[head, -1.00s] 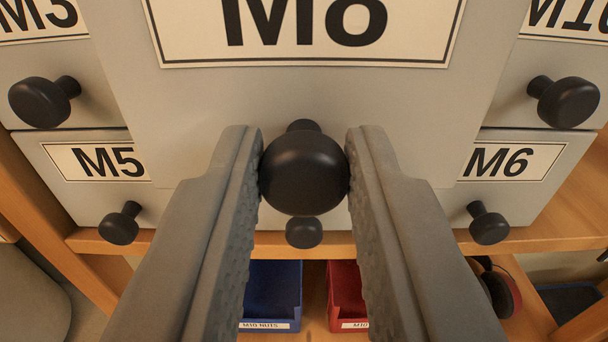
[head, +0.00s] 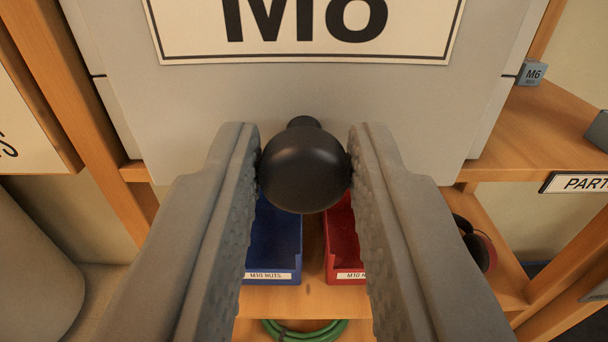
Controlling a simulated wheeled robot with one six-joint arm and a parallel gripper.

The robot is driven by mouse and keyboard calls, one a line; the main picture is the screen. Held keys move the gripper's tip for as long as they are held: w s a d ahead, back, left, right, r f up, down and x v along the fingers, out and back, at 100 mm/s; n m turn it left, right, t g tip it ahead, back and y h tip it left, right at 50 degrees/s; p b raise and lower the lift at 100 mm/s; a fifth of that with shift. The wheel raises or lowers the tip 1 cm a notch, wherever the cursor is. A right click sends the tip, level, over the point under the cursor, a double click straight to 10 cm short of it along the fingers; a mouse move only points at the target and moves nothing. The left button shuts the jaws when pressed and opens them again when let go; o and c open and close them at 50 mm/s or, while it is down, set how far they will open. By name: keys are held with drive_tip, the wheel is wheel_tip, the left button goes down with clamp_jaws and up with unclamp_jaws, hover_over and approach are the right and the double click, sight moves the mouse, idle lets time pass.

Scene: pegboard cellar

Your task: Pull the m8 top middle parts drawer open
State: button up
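The M8 drawer front (head: 300,100) is a grey panel with a white M8 label (head: 195,35), seen close up in the head view. Its round black knob (head: 304,172) sits between the two fingers of my gripper (head: 304,168). The fingers press on the knob from left and right. The drawer front stands well out from the grey cabinet (head: 493,120), whose edges show at both sides behind it. The neighbouring drawers are hidden behind the M8 front.
Below stand a blue bin (head: 273,240) labelled M10 nuts and a red bin (head: 343,245). A green coil (head: 305,332) lies lower down. Wooden shelf uprights (head: 60,80) stand left; a wooden shelf (head: 550,140) with a small M6 box (head: 532,73) is at right.

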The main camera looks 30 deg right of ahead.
drive_tip(key=o, duration=0.3)
drive_tip(key=v, duration=1.7)
drive_tip(key=shift+s+a, duration=0.15)
drive_tip(key=s+a+r+n+t+y, duration=0.4)
drive_tip(key=s+a+r+n+y, duration=0.15)
drive_tip(key=s+r+y, duration=0.45)
drive_tip(key=shift+n+g, duration=0.65)
drive_tip(key=shift+g, duration=0.15)
drive_tip(key=s, duration=0.7)
drive_tip(key=s+a, duration=0.1)
drive_tip(key=s, duration=0.3)
drive_tip(key=shift+s+r, duration=0.3)
